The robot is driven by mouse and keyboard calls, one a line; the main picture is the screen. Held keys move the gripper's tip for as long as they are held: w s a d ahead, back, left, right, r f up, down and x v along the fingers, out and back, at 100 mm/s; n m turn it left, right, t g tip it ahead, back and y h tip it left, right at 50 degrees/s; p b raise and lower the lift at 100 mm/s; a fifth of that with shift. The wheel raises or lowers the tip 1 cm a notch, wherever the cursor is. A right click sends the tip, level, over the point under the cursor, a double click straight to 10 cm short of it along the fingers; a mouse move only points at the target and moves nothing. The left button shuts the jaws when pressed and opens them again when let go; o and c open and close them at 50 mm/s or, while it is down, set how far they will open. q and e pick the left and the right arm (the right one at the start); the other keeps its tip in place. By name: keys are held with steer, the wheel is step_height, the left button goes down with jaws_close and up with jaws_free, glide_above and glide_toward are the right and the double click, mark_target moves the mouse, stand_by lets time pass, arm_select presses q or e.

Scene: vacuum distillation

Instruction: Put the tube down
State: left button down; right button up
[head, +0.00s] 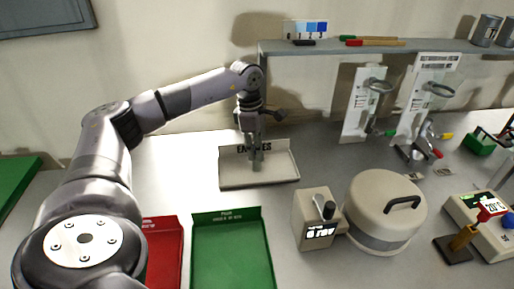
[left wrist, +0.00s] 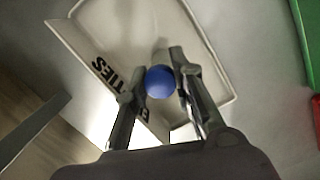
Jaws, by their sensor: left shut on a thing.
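My left gripper (head: 252,150) is over the cream tray labelled "EMPTIES" (head: 285,177) in the head view, pointing down. In the left wrist view, the left gripper (left wrist: 158,75) is shut on the tube (left wrist: 160,82), whose round blue top shows between the fingertips. The tray's floor and rim (left wrist: 219,60) show beyond the tube. The tube's lower part is hidden in the wrist view, and I cannot tell whether it touches the tray floor. My right gripper is in neither view.
A green tray (head: 230,215) and a red tray (head: 165,240) lie in front. A beige lidded round device (head: 385,215) with a control box (head: 318,220) stands to the right. A shelf (head: 400,46) with hanging glassware holders runs along the back.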

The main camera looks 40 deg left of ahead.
arm_select(q)
steer(key=c, duration=1.4)
jaws_free()
steer(key=shift+f, duration=0.1)
steer(key=shift+o, duration=0.2)
step_height(320, 180, up, 12)
steer(key=a, duration=0.1)
steer(key=shift+s+a+b, duration=0.15)
steer(key=shift+s+b, duration=0.2)
steer(key=shift+b, duration=0.1)
